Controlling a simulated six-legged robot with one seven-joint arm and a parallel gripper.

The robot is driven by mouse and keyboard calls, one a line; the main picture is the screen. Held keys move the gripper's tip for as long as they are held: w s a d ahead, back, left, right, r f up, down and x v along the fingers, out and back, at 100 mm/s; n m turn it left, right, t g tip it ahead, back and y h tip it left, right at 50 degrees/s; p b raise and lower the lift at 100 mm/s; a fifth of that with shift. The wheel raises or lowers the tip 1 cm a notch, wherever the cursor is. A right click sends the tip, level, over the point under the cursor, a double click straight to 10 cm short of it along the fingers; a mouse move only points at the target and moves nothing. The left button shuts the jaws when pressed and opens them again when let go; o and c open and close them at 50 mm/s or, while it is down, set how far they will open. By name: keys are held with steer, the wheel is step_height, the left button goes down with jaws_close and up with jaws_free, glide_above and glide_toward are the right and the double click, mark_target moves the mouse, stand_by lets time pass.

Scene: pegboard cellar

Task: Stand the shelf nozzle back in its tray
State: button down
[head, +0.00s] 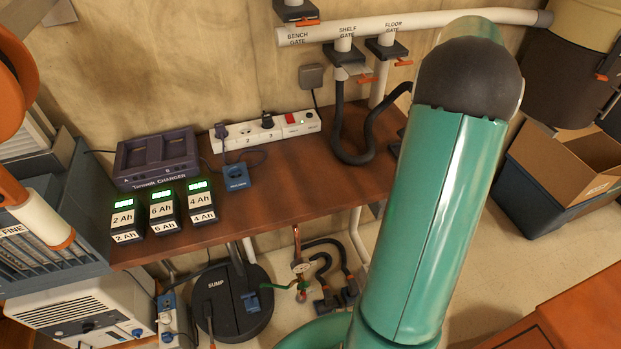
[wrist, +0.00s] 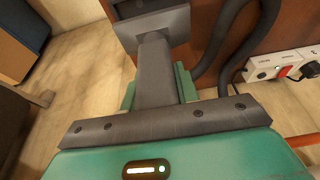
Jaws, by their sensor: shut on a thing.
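My gripper (wrist: 157,88) shows in the wrist view, its two green fingers closed on either side of a grey nozzle (wrist: 154,65). The nozzle has a straight neck and a wide, flat head (wrist: 152,27) pointing away from the gripper. A dark piece lies at or just behind the head, at the top edge; I cannot tell whether it is the tray or whether they touch. In the head view my green arm hides the gripper, the nozzle and the right part of the bench. No tray shows clearly.
The brown bench (head: 280,180) holds a charger (head: 157,158), several batteries (head: 162,211) and a white power strip (head: 265,132). A black hose (head: 345,135) hangs from the shelf gate (head: 347,52); it loops close by my gripper in the wrist view (wrist: 240,45). A cardboard box (head: 565,165) stands right.

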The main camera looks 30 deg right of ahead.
steer(key=shift+f, duration=1.4)
steer(key=shift+f, duration=1.4)
stand_by(2.7)
steer(key=shift+c, duration=2.4)
jaws_free()
steer(key=shift+r, duration=0.1)
steer(key=shift+r, duration=3.4)
